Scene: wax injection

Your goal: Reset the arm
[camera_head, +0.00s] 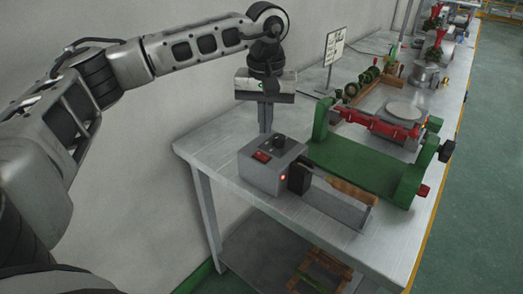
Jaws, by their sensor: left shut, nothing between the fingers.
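My left arm comes in from the left and reaches out over the near end of the table. Its gripper (265,118) points down, just behind the grey control box (262,168). The fingers are together with nothing seen between them. The lower tips are partly hidden by the box, and I cannot tell whether they touch it. The box has a black knob, a red switch and a lit red light. My right gripper is not in view.
The long grey table (230,150) runs away along the wall. A green machine (352,165) with a red roller stands right of the box. Green rings (365,82), a white disc (404,111) and a sign (333,47) stand farther back. Green floor (480,190) lies clear at the right.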

